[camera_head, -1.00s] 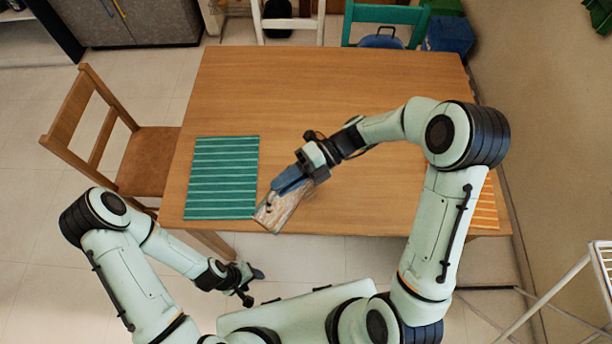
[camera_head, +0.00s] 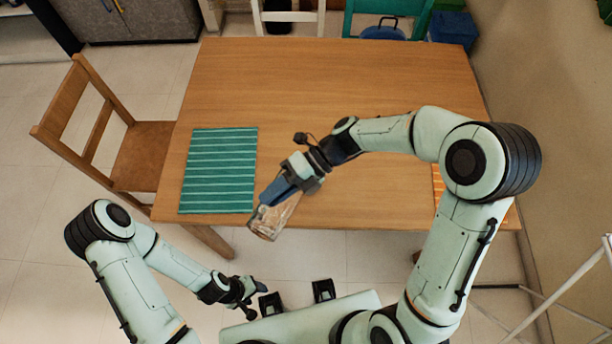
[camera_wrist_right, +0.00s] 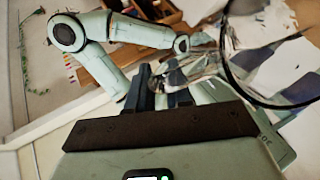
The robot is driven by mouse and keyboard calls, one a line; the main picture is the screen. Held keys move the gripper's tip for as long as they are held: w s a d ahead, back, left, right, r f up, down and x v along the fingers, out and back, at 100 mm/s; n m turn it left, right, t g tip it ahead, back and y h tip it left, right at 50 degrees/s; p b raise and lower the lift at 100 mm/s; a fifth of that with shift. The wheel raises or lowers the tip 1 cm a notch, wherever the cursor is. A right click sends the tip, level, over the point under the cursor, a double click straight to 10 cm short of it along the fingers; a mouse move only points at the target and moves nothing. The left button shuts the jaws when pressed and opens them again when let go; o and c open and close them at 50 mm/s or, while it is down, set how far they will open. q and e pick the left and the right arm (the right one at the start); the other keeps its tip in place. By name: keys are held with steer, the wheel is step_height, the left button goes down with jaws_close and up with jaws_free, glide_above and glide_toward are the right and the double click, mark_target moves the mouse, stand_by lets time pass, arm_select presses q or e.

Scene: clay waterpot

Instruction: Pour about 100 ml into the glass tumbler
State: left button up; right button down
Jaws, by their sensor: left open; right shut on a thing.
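My right gripper (camera_head: 287,194) is shut on a clear glass vessel (camera_head: 272,221), near the table's front edge. The vessel is tilted, with one end low and toward the front. It looks like the glass tumbler, but I cannot tell for sure. In the right wrist view, clear glass (camera_wrist_right: 262,50) with a dark curved rim fills the upper right. I cannot make out any water in it. My left gripper (camera_head: 254,292) is open and empty in front of the table, apart from the vessel. No clay waterpot is visible in these views.
The wooden table (camera_head: 340,90) is mostly bare. A teal striped mat (camera_head: 220,170) lies at its left, and an orange striped mat (camera_head: 438,184) is partly hidden by my right arm. A wooden chair (camera_head: 145,155) stands at the left; a white rack (camera_head: 565,290) is at lower right.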

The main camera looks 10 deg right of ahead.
steer(key=shift+s+a+r+h, duration=0.3)
steer(key=shift+s+r, duration=0.1)
steer(key=shift+s, duration=0.25)
steer(key=shift+w+f+p, duration=0.35)
steer(key=shift+w+f, duration=0.15)
steer(key=shift+w, duration=0.35)
steer(key=shift+a+f+t+h, duration=0.1)
steer(key=shift+f+t+h, duration=0.15)
steer(key=shift+t+h, duration=0.05)
steer(key=shift+s+a+f+h, duration=0.15)
steer(key=shift+s+h, duration=0.15)
steer(key=shift+s, duration=0.25)
arm_select(q)
steer(key=shift+w+r, duration=0.95)
steer(key=shift+r, duration=0.2)
arm_select(e)
steer(key=shift+w, duration=0.2)
steer(key=shift+n, duration=0.3)
